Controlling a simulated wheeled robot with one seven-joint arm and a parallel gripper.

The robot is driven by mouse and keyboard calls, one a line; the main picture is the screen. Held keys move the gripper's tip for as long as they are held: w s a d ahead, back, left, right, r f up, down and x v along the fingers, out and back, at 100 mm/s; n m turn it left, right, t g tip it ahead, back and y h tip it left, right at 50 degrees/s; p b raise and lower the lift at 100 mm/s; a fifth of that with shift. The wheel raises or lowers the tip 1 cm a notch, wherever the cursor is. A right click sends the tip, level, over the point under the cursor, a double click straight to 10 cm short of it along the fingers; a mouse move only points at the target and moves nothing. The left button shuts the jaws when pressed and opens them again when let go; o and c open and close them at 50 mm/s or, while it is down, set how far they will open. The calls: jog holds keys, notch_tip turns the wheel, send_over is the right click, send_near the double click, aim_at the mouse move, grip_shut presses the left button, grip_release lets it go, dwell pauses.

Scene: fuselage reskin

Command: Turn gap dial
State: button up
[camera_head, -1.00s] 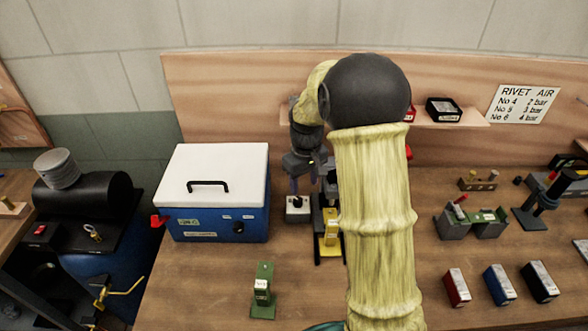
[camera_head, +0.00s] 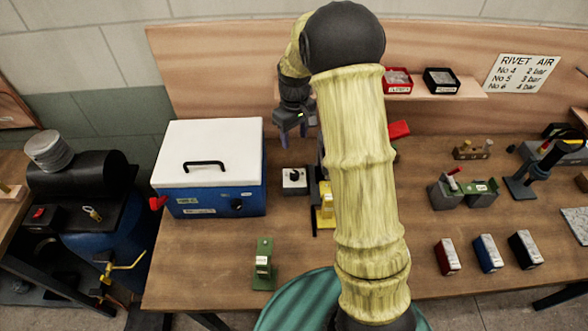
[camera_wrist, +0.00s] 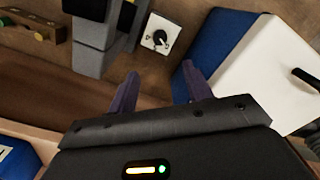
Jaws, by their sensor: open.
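The gap dial is a small white-faced box with a black knob (camera_head: 294,176), standing on the bench just right of the blue box. It also shows in the wrist view (camera_wrist: 158,38), upper middle, with small marks around the knob. My gripper (camera_head: 292,132) is open and empty, above and apart from the dial in the head view. In the wrist view its two dark fingers (camera_wrist: 160,80) are spread, with the dial beyond the gap between them. Nothing covers the knob in the wrist view.
A blue box with a white lid (camera_head: 210,155) stands close left of the dial. A yellow device on a black stand (camera_head: 326,207) is close right, partly behind my arm.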

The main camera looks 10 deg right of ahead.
aim_at(295, 173)
notch_tip(295, 173, down, 16)
jog(key=p, duration=0.4)
jog(key=shift+r, duration=0.1)
jog(key=c, duration=1)
jog(key=shift+o, duration=0.2)
